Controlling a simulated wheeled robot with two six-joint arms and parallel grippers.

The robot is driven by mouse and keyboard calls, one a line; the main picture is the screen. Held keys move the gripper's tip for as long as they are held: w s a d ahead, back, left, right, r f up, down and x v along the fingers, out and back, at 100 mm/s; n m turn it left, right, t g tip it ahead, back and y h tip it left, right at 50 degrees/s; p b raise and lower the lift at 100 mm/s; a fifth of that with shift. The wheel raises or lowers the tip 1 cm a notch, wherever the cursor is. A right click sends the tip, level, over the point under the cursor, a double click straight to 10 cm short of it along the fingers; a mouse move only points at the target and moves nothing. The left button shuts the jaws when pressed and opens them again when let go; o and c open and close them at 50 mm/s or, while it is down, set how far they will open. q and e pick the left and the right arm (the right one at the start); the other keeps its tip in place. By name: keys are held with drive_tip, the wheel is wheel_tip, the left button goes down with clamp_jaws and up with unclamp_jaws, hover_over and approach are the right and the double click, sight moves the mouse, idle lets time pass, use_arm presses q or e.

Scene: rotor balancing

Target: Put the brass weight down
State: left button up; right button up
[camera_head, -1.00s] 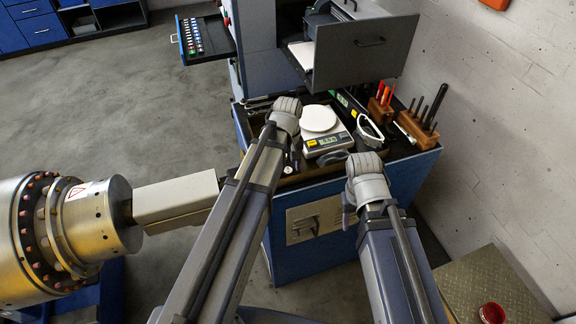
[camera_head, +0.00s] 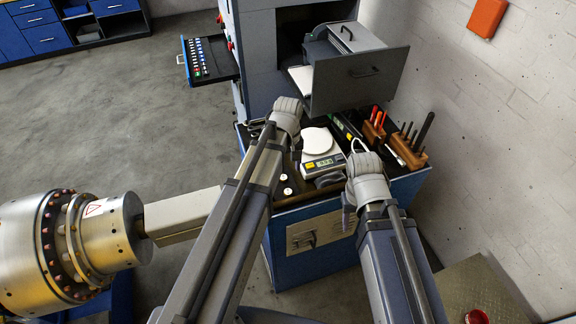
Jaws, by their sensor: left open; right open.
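I cannot make out a brass weight in the head view. My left gripper (camera_head: 286,112) is over the left part of the workbench top, beside the white scale (camera_head: 318,141); my arm hides most of its fingers. My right gripper (camera_head: 366,178) is over the front right part of the bench, and its fingers are also mostly hidden. Both grippers are open. Small pale round pieces (camera_head: 287,180) lie on the bench in front of the scale, too small to identify.
Wooden blocks holding tools (camera_head: 408,150) stand at the bench's right end. A large metal rotor (camera_head: 75,250) is at lower left. Open floor lies left.

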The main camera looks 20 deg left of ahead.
use_arm(q)
drive_tip(key=s+d+m+y, duration=0.1)
drive_tip(key=s+d+m, duration=0.9)
drive_tip(key=s, duration=0.4)
drive_tip(key=shift+s+d+m, duration=0.2)
drive_tip(key=shift+d+m, duration=0.05)
drive_tip(key=shift+m, duration=0.05)
